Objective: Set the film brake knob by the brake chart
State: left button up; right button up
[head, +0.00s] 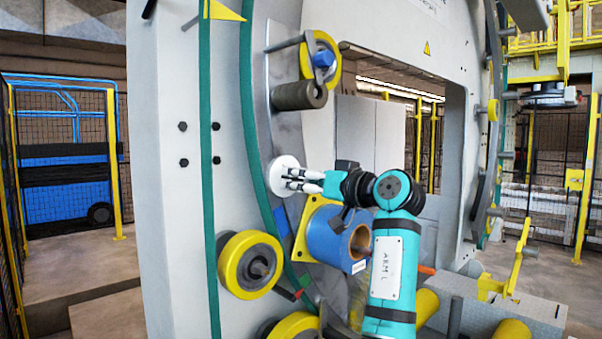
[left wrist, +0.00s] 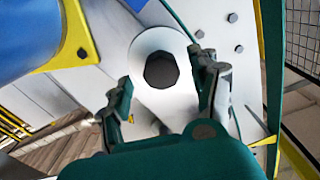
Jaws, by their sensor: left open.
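A dark, many-sided knob (left wrist: 161,71) sits at the middle of a white round dial (left wrist: 150,43) in the left wrist view. The dial (head: 281,172) also shows in the head view, on the machine's ring. My left gripper (head: 298,179) reaches to the dial there, and its fingers cover the knob. In the left wrist view the open fingers of my left gripper (left wrist: 162,68) stand on either side of the knob. I cannot tell whether they touch it. No setting marks are readable on the dial. I cannot make out a brake chart. My right gripper is out of view.
A blue roll (head: 322,234) on a yellow plate (head: 301,228) sits close below the gripper. Yellow rollers (head: 248,264) and a dark roller (head: 299,95) stick out from the ring nearby. Mesh fences (head: 62,150) stand at the left.

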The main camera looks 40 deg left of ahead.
pick_arm(q)
jog(key=shift+a, duration=0.55)
jog(key=c, duration=1.2)
jog(key=shift+m, duration=0.3)
